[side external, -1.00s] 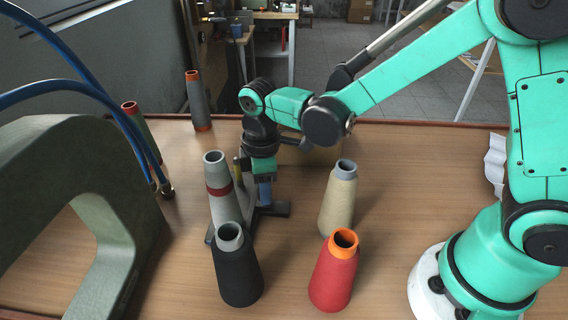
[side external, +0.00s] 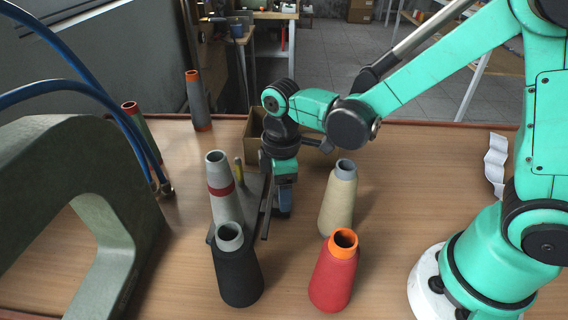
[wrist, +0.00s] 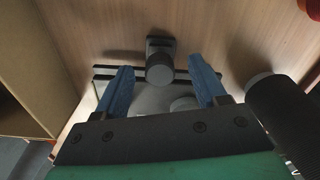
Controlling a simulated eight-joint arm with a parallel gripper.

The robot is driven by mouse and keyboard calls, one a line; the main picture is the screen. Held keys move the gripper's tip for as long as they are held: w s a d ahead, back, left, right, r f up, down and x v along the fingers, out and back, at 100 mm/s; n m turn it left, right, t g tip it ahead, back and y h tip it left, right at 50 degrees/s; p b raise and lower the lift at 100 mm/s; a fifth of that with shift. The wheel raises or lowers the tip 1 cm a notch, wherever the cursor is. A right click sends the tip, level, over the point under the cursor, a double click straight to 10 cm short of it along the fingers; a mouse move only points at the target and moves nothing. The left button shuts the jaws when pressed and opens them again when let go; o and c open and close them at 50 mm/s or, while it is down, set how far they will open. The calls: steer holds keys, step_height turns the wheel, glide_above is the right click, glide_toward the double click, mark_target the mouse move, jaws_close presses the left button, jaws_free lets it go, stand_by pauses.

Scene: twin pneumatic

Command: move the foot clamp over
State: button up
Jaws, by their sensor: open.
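What I take for the foot clamp is a dark grey metal part (wrist: 160,68) with a round knob, seen between my fingertips in the wrist view. A grey plate with dark rails lies around it. In the side view, a thin dark bar (side external: 267,212) stands beside my fingers; whether it belongs to the clamp I cannot tell. My gripper (side external: 283,205) is low over the table, between the red-banded grey cone (side external: 219,190) and the cream cone (side external: 338,205). In the wrist view my gripper (wrist: 162,86) has its blue fingers apart, with nothing visibly held.
A black cone (side external: 238,270) and a red cone (side external: 334,275) stand in front. A cardboard box (side external: 252,140) is behind my gripper. A large green-grey frame (side external: 120,210) fills the left, with blue hoses above.

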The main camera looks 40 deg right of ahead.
steer(key=shift+r, duration=2.8)
steer(key=shift+s+d+r+m, duration=0.1)
steer(key=shift+d+r+m, duration=0.1)
steer(key=shift+m, duration=0.1)
steer(key=s+d+r+m+t, duration=0.4)
steer(key=d+m+t, duration=0.3)
steer(key=m, duration=0.3)
steer(key=shift+m, duration=0.4)
